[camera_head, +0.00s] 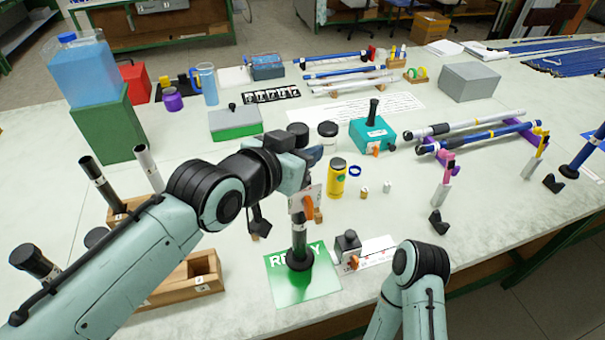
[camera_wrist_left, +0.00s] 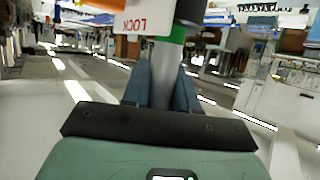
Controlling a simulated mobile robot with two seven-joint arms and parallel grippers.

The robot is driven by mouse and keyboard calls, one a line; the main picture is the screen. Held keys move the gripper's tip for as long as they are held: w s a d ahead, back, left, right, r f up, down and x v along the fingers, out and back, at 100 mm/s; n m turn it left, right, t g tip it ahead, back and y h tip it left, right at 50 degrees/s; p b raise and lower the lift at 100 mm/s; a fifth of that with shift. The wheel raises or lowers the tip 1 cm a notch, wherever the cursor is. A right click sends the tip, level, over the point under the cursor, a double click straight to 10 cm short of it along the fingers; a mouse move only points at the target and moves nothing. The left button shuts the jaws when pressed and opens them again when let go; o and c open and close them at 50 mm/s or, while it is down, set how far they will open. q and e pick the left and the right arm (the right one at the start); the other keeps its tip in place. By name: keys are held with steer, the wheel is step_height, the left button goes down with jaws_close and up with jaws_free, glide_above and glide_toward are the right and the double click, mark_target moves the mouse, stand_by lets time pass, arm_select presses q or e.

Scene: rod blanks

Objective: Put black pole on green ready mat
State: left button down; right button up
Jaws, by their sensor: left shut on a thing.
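The black pole (camera_head: 299,237) stands upright over the green ready mat (camera_head: 322,284), with a pale band and a wide dark foot. Its foot overlaps the mat in the head view; I cannot tell whether it touches or hovers slightly. My left gripper (camera_head: 303,178) is shut on the pole's upper part, which it partly hides. In the left wrist view, the shaft (camera_wrist_left: 166,72) sits between my fingers and looks grey, with a green band and a white lock tag (camera_wrist_left: 128,20) by it. My right gripper is not in view; only its arm shows at lower right.
A wooden rack (camera_head: 180,285) with upright poles stands left of the mat. A small grey block with an orange part (camera_head: 348,244) and a white card (camera_head: 377,250) are close to the mat's right. A yellow bottle (camera_head: 337,180) stands behind. The table's front edge is near.

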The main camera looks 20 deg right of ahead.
arm_select(q)
steer(key=shift+f+b, duration=0.4)
steer(key=shift+f, duration=1.75)
steer(key=c, duration=1.3)
jaws_free()
steer(key=shift+f, duration=0.25)
steer(key=o, duration=0.4)
steer(key=shift+r, duration=0.2)
steer(key=shift+s+a+r, duration=0.15)
steer(key=shift+s+a, duration=0.05)
steer(key=shift+a, duration=0.1)
steer(key=b+v, duration=0.1)
steer(key=v, duration=1)
steer(key=shift+a+r, duration=0.1)
steer(key=shift+r, duration=0.05)
